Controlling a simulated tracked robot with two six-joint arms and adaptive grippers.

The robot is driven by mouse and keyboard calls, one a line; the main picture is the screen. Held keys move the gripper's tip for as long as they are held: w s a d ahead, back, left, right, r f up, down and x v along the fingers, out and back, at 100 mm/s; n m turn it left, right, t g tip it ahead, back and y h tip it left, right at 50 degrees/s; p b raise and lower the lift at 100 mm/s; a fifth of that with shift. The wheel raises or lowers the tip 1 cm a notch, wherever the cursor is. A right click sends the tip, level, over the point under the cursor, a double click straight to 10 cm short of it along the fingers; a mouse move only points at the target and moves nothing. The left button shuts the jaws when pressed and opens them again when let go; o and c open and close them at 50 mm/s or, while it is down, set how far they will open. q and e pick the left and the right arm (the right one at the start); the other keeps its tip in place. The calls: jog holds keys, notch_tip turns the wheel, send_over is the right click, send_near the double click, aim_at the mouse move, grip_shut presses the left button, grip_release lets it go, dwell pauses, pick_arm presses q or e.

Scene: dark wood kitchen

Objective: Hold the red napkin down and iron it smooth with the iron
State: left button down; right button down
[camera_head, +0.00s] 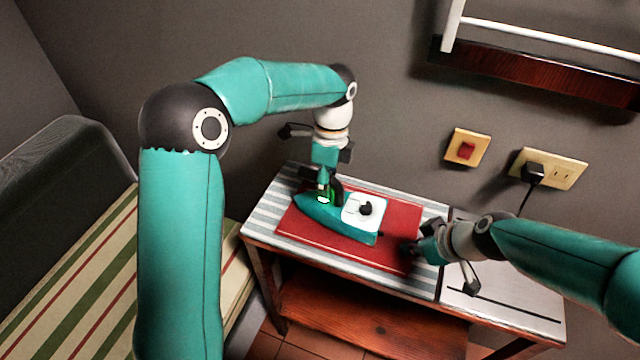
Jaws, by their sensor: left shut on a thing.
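The red napkin (393,252) lies flat on the striped top of a small table. The teal and white iron (345,229) rests on the napkin, towards its left and middle. My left gripper (325,195) comes down from above and is shut on the iron at its handle; the fingers and handle partly hide each other. My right gripper (412,248) is at the napkin's right end, low over it, with its dark fingertips at or on the cloth. I cannot tell whether its fingers are open or shut.
The table (268,226) has a striped left part and a pale right part (515,302), with a wooden shelf (365,315) below. A striped seat (75,270) stands at the left. A wall socket (560,170) holds a black plug; a red switch (466,150) is beside it.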

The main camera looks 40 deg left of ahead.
aim_at(315, 175)
pick_arm(q)
jog(key=shift+w+d, duration=0.2)
jog(key=shift+d, duration=0.45)
jog(key=shift+s+a, duration=0.25)
jog(key=shift+a, duration=0.65)
jog(key=shift+s+a, duration=0.2)
jog(key=shift+a, duration=0.65)
jog(key=shift+r, duration=2.55)
jog(key=shift+w+a, duration=0.45)
jog(key=shift+w, duration=0.3)
jog(key=shift+w+a, duration=0.4)
jog(key=shift+w, duration=0.35)
jog(key=shift+w+a, duration=0.45)
jog(key=shift+w, duration=0.3)
jog(key=shift+f, duration=1.9)
jog(key=shift+f, duration=0.65)
